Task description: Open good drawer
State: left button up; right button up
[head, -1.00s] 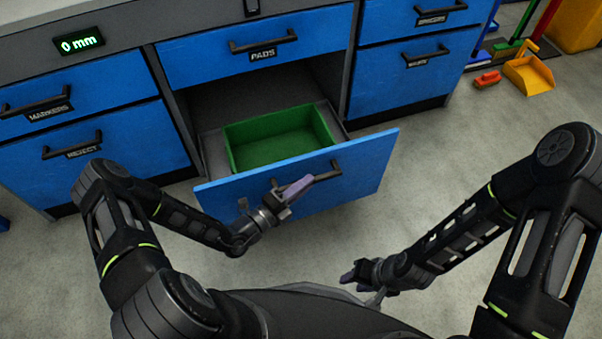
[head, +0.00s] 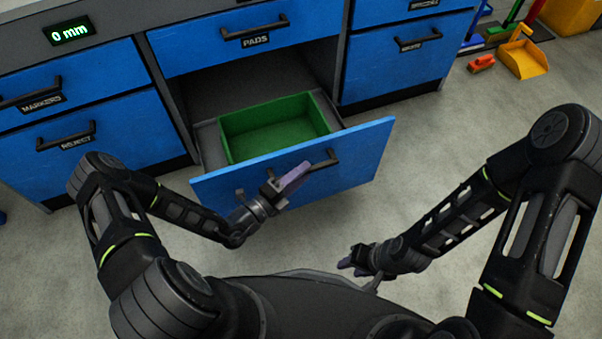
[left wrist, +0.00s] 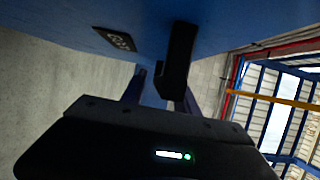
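The good drawer, whose blue front (head: 360,160) has its label hidden from me, stands pulled out under the PADS drawer (head: 215,45). A green bin (head: 270,143) inside it is empty. Its black handle (head: 325,163) is on the front. My left gripper (head: 290,183) is at the left part of this handle. In the left wrist view, the handle (left wrist: 178,60) lies between the spread fingers (left wrist: 160,92), so the gripper looks open around it. Contact is unclear. My right gripper (head: 355,262) hangs over the floor, away from the drawers; its finger gap is unclear.
The MARKERS drawer (head: 85,75) and REJECT drawer (head: 110,130) at left are shut, as is the WASTE drawer (head: 390,70) at right. A display (head: 70,31) reads 0 mm. A yellow dustpan (head: 525,60) and red brush (head: 481,64) lie on the floor at far right.

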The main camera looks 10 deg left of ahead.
pick_arm(q)
jog(key=v, duration=0.7)
jog(key=shift+s+a+p, duration=0.25)
jog(key=shift+s+p, duration=0.05)
jog(key=shift+p, duration=0.1)
dwell(0.3)
